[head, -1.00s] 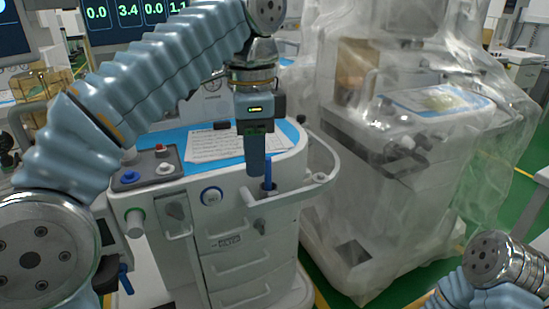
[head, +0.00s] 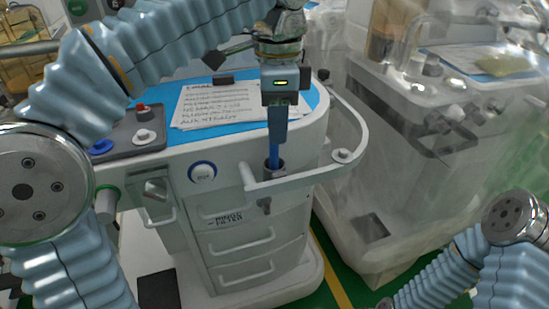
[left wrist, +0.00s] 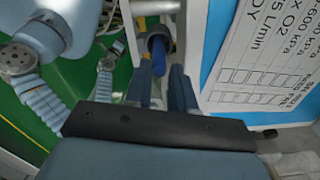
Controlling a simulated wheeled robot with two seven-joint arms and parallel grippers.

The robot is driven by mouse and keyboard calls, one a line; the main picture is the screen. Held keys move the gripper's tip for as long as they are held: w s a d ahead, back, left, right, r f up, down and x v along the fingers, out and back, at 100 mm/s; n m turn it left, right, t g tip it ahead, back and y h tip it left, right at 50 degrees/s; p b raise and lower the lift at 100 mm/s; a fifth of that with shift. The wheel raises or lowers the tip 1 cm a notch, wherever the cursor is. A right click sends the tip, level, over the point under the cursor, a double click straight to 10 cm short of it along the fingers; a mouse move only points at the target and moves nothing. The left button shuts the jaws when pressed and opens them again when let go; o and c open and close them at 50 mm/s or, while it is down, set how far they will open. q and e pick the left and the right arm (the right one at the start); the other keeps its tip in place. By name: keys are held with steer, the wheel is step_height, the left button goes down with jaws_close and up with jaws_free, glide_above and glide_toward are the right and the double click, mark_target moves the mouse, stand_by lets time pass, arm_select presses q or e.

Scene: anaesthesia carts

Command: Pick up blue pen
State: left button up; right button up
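The blue pen (head: 274,155) stands upright in a small grey holder (head: 275,174) at the front corner of the anaesthesia cart, inside the curved white rail. My left gripper (head: 277,136) points down over it, its fingers around the pen's upper part. In the left wrist view the pen (left wrist: 158,62) shows between the two fingers of the left gripper (left wrist: 162,80), with a gap beside it. The fingers are apart, so the gripper is open. The holder (left wrist: 159,40) lies just beyond the fingertips. My right gripper is not clearly visible; only its arm shows at lower right.
The curved white rail (head: 352,120) runs around the cart's corner. A printed sheet (head: 215,104) lies on the blue cart top, left of my gripper. Knobs sit on a grey panel (head: 130,131). A plastic-covered cart (head: 400,160) stands to the right, with green floor between.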

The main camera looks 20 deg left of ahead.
mark_target(274, 148)
arm_select(q)
steer(key=f, duration=0.2)
steer(key=f+b, duration=0.1)
steer(key=f, duration=0.2)
steer(key=shift+s+a+f, duration=0.2)
steer(key=shift+c, duration=0.3)
jaws_close()
steer(key=shift+r, duration=0.1)
